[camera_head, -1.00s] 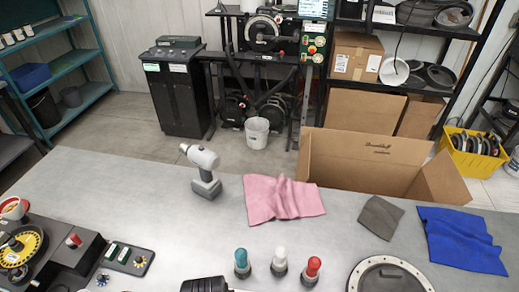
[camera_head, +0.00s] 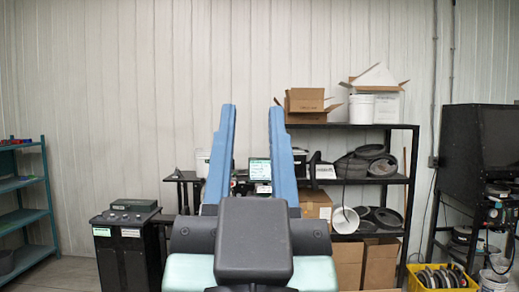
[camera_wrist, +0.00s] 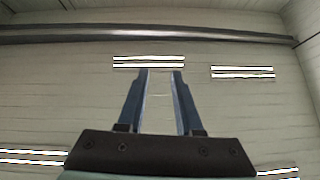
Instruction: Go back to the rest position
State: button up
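My gripper (camera_head: 250,108) stands in the middle of the head view with its two blue fingers pointing up. The fingers are wide apart with nothing between them. In the wrist view my gripper (camera_wrist: 160,73) also shows both fingers apart and empty, against the ceiling with its strip lights. The worktable and the things on it are not in view now.
Behind my gripper stands a black shelf (camera_head: 370,126) with cardboard boxes and a white bucket (camera_head: 361,108). A black cabinet (camera_head: 126,250) and a teal shelf (camera_head: 22,185) stand at the left. A yellow crate (camera_head: 440,274) is at the lower right. The air around the fingers is clear.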

jog(key=shift+s+d+r+n+t, duration=0.15)
jog(key=shift+s+r+t, duration=0.15)
jog(key=shift+s+r, duration=0.3)
jog(key=shift+s+d+r+n+t, duration=0.15)
jog(key=shift+s+r+t, duration=0.15)
jog(key=shift+s+r, duration=0.3)
notch_tip(320, 180, down, 6)
jog(key=b, duration=0.5)
jog(key=shift+w+r+b, duration=0.1)
jog(key=shift+b, duration=0.2)
